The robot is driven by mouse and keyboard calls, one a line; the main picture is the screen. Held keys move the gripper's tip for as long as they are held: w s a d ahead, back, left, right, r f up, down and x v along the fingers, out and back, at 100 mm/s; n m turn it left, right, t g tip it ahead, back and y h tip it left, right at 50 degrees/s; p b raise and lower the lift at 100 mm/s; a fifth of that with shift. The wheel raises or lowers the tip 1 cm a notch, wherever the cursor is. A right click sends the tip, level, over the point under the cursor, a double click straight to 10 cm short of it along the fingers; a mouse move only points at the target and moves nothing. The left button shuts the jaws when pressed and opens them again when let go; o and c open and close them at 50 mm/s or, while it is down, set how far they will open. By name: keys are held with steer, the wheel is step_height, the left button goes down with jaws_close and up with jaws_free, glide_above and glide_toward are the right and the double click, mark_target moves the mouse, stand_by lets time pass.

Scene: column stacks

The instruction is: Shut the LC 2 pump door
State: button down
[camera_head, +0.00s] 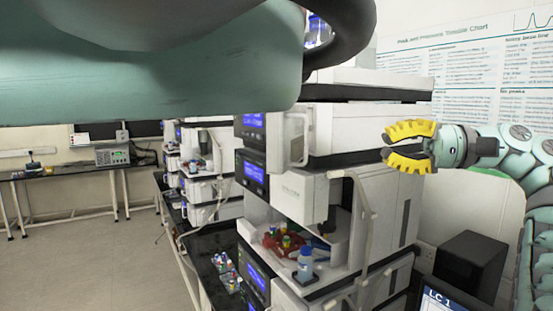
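My gripper (386,145) has yellow ribbed fingers. It is at the right, pointing left, with a gap between the fingers and nothing in it. It appears in front of the right side of a near instrument stack (385,215). A white panel with a raised edge (298,138) is on an upper module of that stack. A white frame-like edge (362,195) stands out from a lower module, by an open bay. I cannot read an LC 2 label or tell which part is the pump door.
A farther stack (205,165) stands behind at the left. A blue-capped bottle (305,265) and a red tray (283,243) with vials sit in the bay. The left floor (90,260) is clear.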

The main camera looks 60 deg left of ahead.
steer(key=p, duration=0.9)
glide_toward(286, 146)
steer(key=x, duration=0.3)
steer(key=shift+s+a+r+p, duration=0.2)
steer(key=shift+s+a+p, duration=0.35)
steer(key=shift+a+p, duration=0.1)
steer(key=shift+f+b, duration=0.2)
steer(key=shift+b, duration=0.3)
steer(key=shift+s+a+f+b, duration=0.15)
steer(key=shift+s+f+b, duration=0.1)
steer(key=shift+b, duration=0.9)
steer(key=shift+s+r+b, duration=0.1)
steer(key=shift+r+b, duration=0.15)
steer(key=shift+b, duration=0.4)
steer(key=shift+t+y, duration=0.3)
